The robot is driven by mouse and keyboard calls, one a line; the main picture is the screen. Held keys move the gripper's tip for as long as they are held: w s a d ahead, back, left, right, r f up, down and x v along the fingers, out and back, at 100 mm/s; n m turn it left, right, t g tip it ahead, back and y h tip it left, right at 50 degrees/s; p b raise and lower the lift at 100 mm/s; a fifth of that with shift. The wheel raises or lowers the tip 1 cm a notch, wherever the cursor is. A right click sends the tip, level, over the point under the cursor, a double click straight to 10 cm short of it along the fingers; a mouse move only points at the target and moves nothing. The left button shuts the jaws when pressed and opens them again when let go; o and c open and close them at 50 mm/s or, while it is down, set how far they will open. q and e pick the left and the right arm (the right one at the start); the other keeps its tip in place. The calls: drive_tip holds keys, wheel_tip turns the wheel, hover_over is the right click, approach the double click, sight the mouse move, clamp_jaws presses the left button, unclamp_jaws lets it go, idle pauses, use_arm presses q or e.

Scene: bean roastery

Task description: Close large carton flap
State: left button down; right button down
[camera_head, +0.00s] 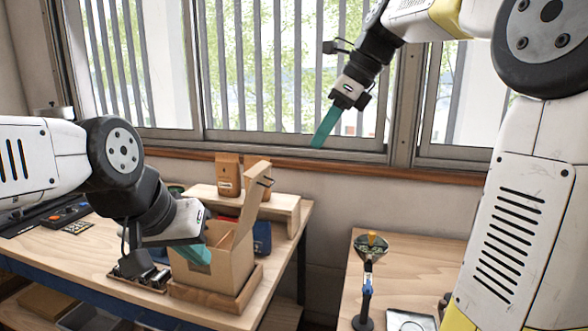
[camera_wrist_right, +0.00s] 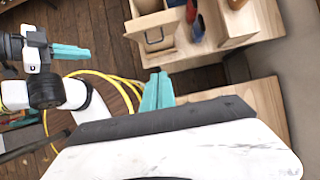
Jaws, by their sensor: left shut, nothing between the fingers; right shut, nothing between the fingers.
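The large carton (camera_head: 238,265) is a tan box on a workbench, and its tall flap (camera_head: 254,190) stands up with a small dark handle near the top. In the right wrist view the carton (camera_wrist_right: 144,8) shows from above with the flap (camera_wrist_right: 152,30) at its near side. My left gripper (camera_head: 195,255) has teal fingers, shut and empty, and overlaps the carton's front left in the head view. In the right wrist view my left gripper (camera_wrist_right: 72,51) appears apart from the carton. My right gripper (camera_head: 325,127) is shut and empty, raised high before the window.
The carton sits in a shallow wooden tray (camera_head: 250,292). Brown bags (camera_head: 228,175) stand on a wooden riser (camera_head: 285,212) behind it. A dark blue item (camera_head: 262,238) is beside the carton. A second table (camera_head: 385,290) at right holds a dark stand (camera_head: 364,315).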

drive_tip(key=w+a+r+x, duration=0.1)
drive_tip(key=a+x, duration=0.1)
drive_tip(key=x, duration=1)
drive_tip(key=shift+a, duration=0.4)
drive_tip(key=shift+w+a+r+h, duration=0.2)
drive_tip(key=shift+a+r+h, duration=0.2)
drive_tip(key=shift+a, duration=0.2)
